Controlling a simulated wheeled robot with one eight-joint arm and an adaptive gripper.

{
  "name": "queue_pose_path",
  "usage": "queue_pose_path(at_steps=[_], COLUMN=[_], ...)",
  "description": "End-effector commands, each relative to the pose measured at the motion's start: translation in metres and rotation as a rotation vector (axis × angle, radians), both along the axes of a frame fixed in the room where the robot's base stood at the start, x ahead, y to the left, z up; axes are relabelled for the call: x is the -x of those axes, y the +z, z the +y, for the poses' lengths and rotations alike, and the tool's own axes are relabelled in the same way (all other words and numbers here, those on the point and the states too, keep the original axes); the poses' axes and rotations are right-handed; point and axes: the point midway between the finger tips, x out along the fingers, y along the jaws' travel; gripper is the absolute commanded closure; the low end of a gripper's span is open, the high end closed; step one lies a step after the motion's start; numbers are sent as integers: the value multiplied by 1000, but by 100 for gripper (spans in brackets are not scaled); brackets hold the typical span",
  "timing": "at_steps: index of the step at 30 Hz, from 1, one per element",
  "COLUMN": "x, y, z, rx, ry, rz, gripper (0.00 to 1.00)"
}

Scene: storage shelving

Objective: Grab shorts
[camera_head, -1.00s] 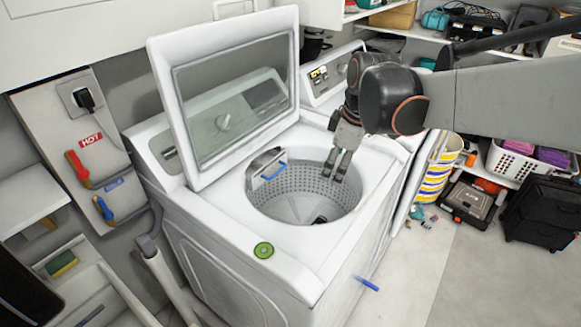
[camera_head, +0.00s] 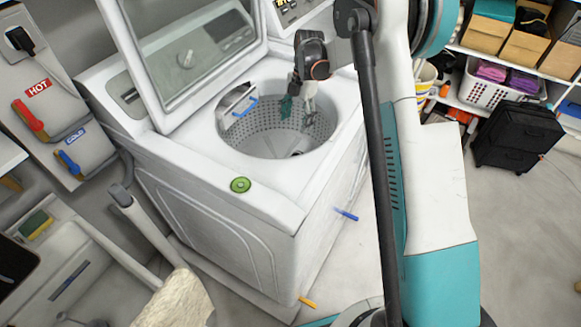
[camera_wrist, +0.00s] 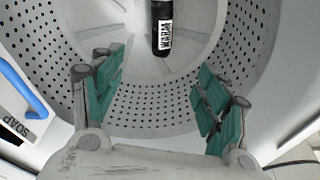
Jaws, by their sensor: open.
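I cannot make out any shorts for certain in these frames. The open top-load washer (camera_head: 190,178) has a perforated drum (camera_head: 265,135), and my gripper (camera_head: 299,112) is inside its opening. In the wrist view my gripper (camera_wrist: 160,72) is open and empty, its two teal-padded fingers wide apart, pointing towards the drum floor. Between and beyond the fingertips a black cylindrical thing (camera_wrist: 162,25) with a white "WARM" label lies at the drum floor, cut by the top edge. A small dark spot (camera_head: 297,153) shows at the drum floor in the head view.
The raised lid (camera_head: 185,55) stands behind and left of the opening. A blue handle (camera_wrist: 24,92) marked soap sits at the drum rim. A green round thing (camera_head: 240,184) lies on the washer's front edge. A white basket (camera_head: 490,88) and black drawers (camera_head: 515,132) stand at right.

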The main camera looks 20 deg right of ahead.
Motion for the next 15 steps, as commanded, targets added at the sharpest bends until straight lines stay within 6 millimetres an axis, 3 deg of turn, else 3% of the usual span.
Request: queue_pose_path(at_steps=[1, 6, 15], x=[-5, -11, -9], y=[-16, -50, -84], z=[-1, -3, -1], rx=[-11, -43, -58], ry=[45, 166, 223], rz=[8, 26, 32], gripper=[32, 32, 32])
